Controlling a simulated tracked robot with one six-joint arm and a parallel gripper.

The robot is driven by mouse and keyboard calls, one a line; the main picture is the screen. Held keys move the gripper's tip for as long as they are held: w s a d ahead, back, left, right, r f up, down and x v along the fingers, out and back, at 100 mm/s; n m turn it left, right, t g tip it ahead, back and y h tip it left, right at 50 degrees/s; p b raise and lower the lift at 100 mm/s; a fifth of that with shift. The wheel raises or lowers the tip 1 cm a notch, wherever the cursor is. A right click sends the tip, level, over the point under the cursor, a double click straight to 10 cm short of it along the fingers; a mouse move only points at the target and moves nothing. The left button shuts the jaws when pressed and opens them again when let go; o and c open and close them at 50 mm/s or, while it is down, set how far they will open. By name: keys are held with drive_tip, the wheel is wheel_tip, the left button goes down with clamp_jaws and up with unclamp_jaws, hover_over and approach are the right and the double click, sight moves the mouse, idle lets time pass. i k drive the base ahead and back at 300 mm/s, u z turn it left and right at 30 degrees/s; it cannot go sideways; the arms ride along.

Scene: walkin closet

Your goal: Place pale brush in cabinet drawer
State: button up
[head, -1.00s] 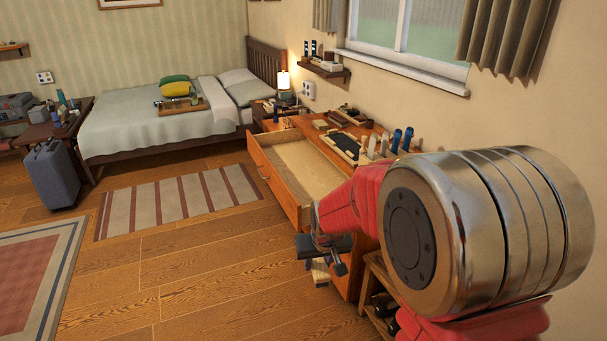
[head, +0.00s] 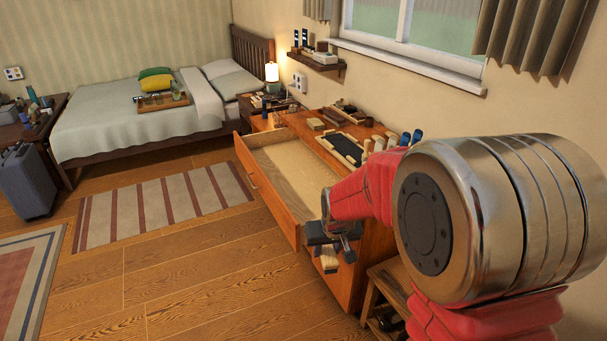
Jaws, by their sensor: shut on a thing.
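The wooden cabinet (head: 343,284) stands against the right wall. Its top drawer (head: 266,192) is pulled out, and the part of its inside that shows looks empty. My gripper (head: 329,251) is at the near end of the open drawer, by its front right corner in the picture. It points down and is shut on a pale wooden piece, the pale brush (head: 329,262), whose end shows below the fingers. Most of the brush is hidden by the gripper. My arm hides the near end of the drawer.
Several brushes, bottles and a dark tray (head: 346,148) crowd the cabinet top. A low wooden rack (head: 376,302) stands beside the cabinet, under my arm. A bed (head: 140,118) and a grey suitcase (head: 27,182) are farther back.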

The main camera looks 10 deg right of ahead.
sight(298, 178)
drive_tip(key=u, duration=0.1)
drive_tip(key=i, duration=1.25)
drive_tip(key=u, duration=1.05)
drive_tip(key=i, duration=0.9)
drive_tip(key=u, duration=0.9)
drive_tip(key=i, duration=0.65)
drive_tip(key=z, duration=0.2)
drive_tip(key=k, duration=0.4)
drive_tip(key=u, duration=0.05)
